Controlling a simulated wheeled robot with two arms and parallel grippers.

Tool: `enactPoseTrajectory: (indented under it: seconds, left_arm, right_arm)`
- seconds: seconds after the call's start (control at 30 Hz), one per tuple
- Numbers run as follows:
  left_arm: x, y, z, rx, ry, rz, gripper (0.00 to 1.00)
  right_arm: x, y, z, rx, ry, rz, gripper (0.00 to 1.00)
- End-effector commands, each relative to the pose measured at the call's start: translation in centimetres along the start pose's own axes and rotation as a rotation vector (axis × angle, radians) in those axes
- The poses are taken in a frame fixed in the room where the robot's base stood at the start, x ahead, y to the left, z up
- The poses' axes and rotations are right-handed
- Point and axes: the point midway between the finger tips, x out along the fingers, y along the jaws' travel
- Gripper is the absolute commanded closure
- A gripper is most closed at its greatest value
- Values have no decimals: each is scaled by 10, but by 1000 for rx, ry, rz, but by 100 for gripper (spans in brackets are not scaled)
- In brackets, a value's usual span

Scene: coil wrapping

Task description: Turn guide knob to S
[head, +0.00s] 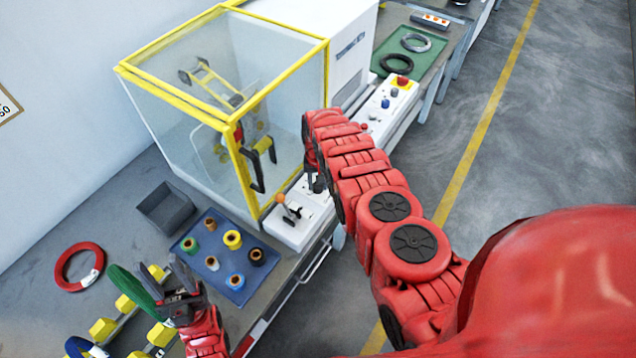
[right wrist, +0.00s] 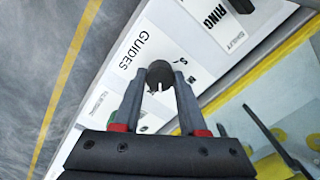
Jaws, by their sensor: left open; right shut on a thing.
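The guide knob (right wrist: 159,72) is dark and round with a small white mark, under the printed word GUIDES in the right wrist view. The letters S and M are partly visible beside it, to its right. My right gripper (right wrist: 160,80) is shut on the knob, one finger on each side. In the head view my right gripper (head: 316,184) reaches down to the white control panel (head: 294,230), and the knob is hidden there. My left gripper (head: 178,290) is open beside a green coil (head: 134,288); I cannot tell if they touch.
A glass enclosure with a yellow frame (head: 240,150) stands behind the panel. A blue tray (head: 212,282) with several small spools, a grey bin (head: 166,208) and a red coil (head: 78,267) lie on the bench. A red button (head: 402,81) is farther along the panel.

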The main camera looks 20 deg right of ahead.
Motion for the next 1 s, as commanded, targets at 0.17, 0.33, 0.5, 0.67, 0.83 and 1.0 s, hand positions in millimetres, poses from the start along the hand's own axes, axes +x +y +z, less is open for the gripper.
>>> enactPoseTrajectory:
  seconds: [0.17, 0.33, 0.5, 0.67, 0.83, 1.0]
  left_arm:
    - [-4, 0, 1, 0, 0, 0, 50]
    - [-10, 0, 2, 0, 0, 0, 50]
    - [-18, 1, 3, 0, 0, 0, 50]
    - [-28, 1, 5, 0, 0, 0, 50]
    - [-39, 2, 7, 0, 0, 0, 50]
    - [-49, 2, 8, 0, 0, 0, 50]
  right_arm:
    - [1, 0, 0, -165, -1, -1, 100]
    - [2, 0, 1, -328, -3, 0, 100]
    - [3, 1, 0, -487, -3, 0, 100]
    - [4, 1, 0, -640, -2, 1, 100]
    - [4, 1, 0, -801, 0, 1, 100]
    - [3, 2, 0, -962, -1, 1, 100]
